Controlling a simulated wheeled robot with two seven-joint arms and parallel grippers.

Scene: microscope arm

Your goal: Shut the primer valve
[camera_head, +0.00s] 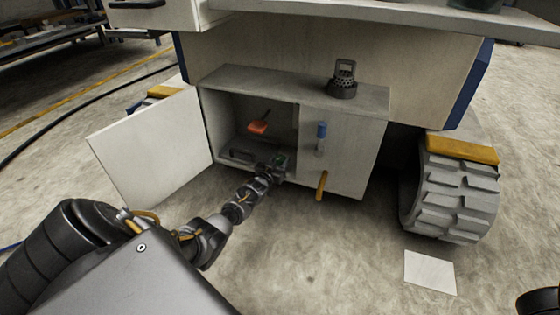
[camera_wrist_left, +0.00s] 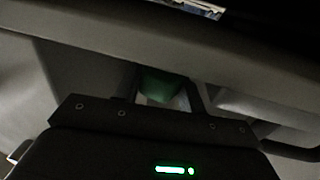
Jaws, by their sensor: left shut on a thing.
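The primer valve is not clearly identifiable; a small green part (camera_head: 281,161) shows at the front of the open cabinet (camera_head: 248,80), low down near its middle. My left gripper (camera_head: 276,166) reaches into the cabinet opening and is shut on this green part. In the left wrist view the green part (camera_wrist_left: 161,84) sits between the dark fingers, and its lower end is hidden by the gripper body. Which way it is turned cannot be told. My right gripper is not in view.
The cabinet's left door (camera_head: 152,145) stands wide open. An orange object (camera_head: 259,124) is inside. The closed right front carries a blue-topped part (camera_head: 321,132) and a yellow handle (camera_head: 322,186). A dark caged object (camera_head: 343,80) stands on top. A big wheel (camera_head: 455,195) is at right.

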